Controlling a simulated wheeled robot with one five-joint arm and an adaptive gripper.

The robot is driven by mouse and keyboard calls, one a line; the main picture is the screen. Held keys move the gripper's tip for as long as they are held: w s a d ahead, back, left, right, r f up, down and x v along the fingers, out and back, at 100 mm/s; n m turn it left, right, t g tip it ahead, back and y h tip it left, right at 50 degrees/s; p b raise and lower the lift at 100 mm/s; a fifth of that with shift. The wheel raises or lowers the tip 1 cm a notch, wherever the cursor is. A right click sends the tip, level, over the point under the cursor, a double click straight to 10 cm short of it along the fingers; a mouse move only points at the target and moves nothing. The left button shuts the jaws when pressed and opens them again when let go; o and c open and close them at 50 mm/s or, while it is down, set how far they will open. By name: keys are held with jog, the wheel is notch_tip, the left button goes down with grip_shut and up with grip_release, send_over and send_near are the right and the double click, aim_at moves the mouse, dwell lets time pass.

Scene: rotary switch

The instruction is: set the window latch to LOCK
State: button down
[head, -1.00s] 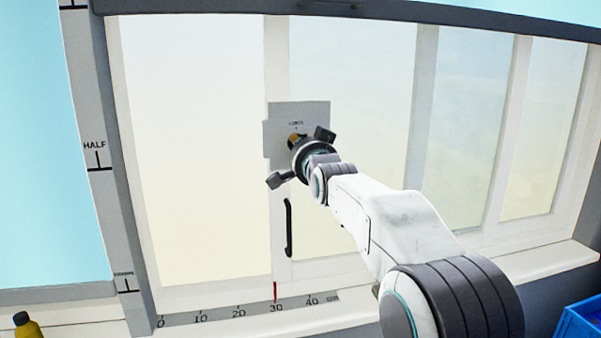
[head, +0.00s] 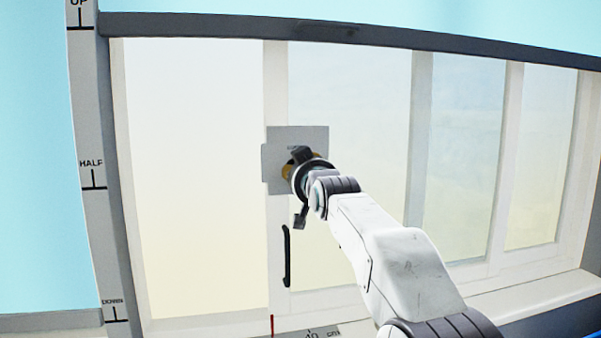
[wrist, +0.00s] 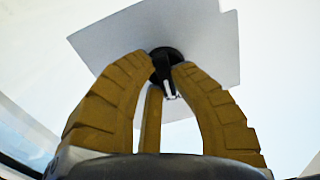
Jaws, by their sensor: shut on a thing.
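The window latch is a small dark piece on a light grey plate (head: 273,140) on the window's upright frame. In the wrist view, a round black base and a black latch lever (wrist: 162,66) with a pale tip show against the tilted plate (wrist: 215,45). My gripper (wrist: 161,68) has its yellow fingers on both sides of the lever, shut on it. In the head view, my gripper (head: 288,171) is at the plate, and its black wrist hides the latch. The small lettering on the plate is partly covered and unreadable.
A black vertical handle (head: 287,256) is on the frame below the plate. A scale marked UP, HALF and DOWN (head: 94,180) runs along the left post. A ruler (head: 312,333) and red pointer (head: 272,325) are at the bottom. My arm crosses the right panes.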

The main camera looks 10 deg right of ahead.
jog(key=shift+r+n, duration=0.15)
jog(key=shift+n, duration=0.55)
jog(key=c, duration=1.1)
grip_release()
jog(key=shift+a, duration=0.1)
jog(key=shift+o, duration=0.2)
jog(key=s, duration=1.2)
jog(key=shift+f, duration=0.25)
jog(key=s+f+g+p, duration=0.5)
jog(key=s+f+g, duration=0.2)
jog(key=s+f, duration=0.6)
jog(key=s+f+g+p, duration=0.5)
jog(key=s+f, duration=0.8)
jog(key=s, duration=0.6)
jog(key=g, duration=0.2)
jog(key=shift+s+a+g, duration=0.15)
jog(key=shift+s+g, duration=0.1)
jog(key=shift+g, duration=0.05)
